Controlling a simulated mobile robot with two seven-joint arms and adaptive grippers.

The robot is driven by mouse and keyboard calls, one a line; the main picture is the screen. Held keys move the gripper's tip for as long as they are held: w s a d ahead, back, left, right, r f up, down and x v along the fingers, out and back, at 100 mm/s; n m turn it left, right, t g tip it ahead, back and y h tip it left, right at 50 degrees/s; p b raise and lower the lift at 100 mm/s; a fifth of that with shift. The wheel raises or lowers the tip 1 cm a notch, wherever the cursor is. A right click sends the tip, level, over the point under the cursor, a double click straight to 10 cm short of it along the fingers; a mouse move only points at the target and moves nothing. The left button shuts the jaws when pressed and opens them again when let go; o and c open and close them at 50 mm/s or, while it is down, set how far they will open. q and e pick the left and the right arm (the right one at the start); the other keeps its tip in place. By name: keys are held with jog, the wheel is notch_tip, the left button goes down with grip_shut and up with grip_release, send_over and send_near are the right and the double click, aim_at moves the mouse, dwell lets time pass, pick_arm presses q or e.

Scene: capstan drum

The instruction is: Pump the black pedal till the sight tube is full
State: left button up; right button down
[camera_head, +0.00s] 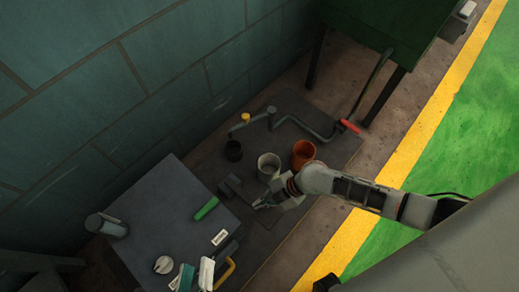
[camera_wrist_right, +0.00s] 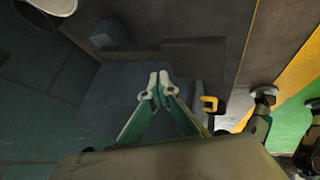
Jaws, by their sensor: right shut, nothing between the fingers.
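A dark block (camera_head: 230,186) sits on the floor plate beside the grey box; it may be the black pedal, but I cannot tell. A similar dark block (camera_wrist_right: 112,33) shows in the right wrist view. I cannot make out the sight tube. My right gripper (camera_head: 262,204) is low over the floor plate, just right of the dark block and below the pale cup. In the wrist view its fingers (camera_wrist_right: 157,88) meet at the tips, with nothing between them. Teal and white shapes at the bottom edge of the head view may be my left gripper (camera_head: 194,276); its opening is unclear.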

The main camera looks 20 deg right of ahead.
jog(key=shift+s+f+b, duration=0.15)
jog(key=shift+f+b, duration=0.3)
